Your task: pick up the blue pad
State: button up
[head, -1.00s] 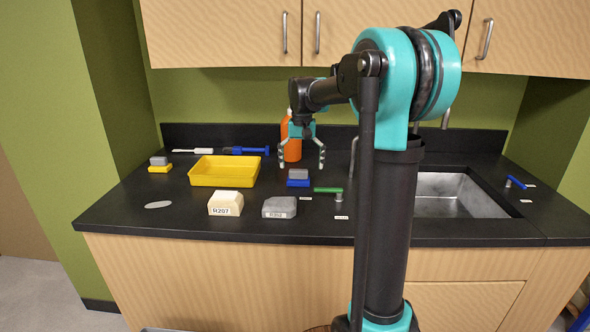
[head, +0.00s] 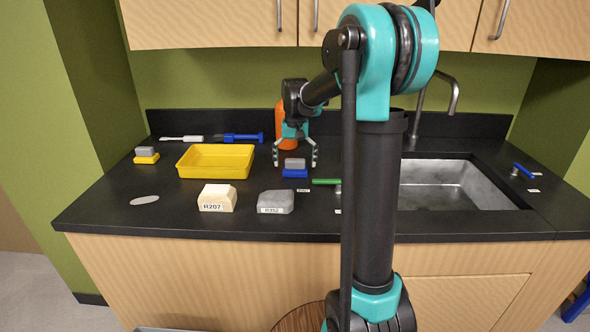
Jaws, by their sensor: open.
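The blue pad (head: 294,173) lies on the black counter, with a grey block (head: 295,163) on top of it. My gripper (head: 295,164) is open and points down, its two fingers on either side of the grey block in the picture. The fingertips appear near the height of the block; I cannot tell whether they touch anything. No object is held.
A yellow tray (head: 216,161) is to the left, with an orange bottle (head: 288,128) behind my gripper. Labelled blocks, cream (head: 217,197) and grey (head: 276,202), stand in front. A green-handled tool (head: 326,182) lies close right. A yellow pad (head: 146,159) is far left.

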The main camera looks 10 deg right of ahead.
aim_at(294, 160)
jog(key=shift+f, duration=0.25)
jog(key=shift+c, duration=0.6)
jog(key=c, duration=1.1)
jog(key=shift+c, duration=0.2)
jog(key=shift+r, duration=0.1)
jog(key=shift+r, duration=0.4)
jog(key=r, duration=0.2)
jog(key=shift+s+a+r, duration=0.3)
jog(key=shift+r, duration=0.05)
jog(key=s+a, duration=0.3)
jog(key=s, duration=0.1)
jog(key=s+a, duration=0.8)
jog(key=s, duration=0.1)
jog(key=shift+a, duration=0.2)
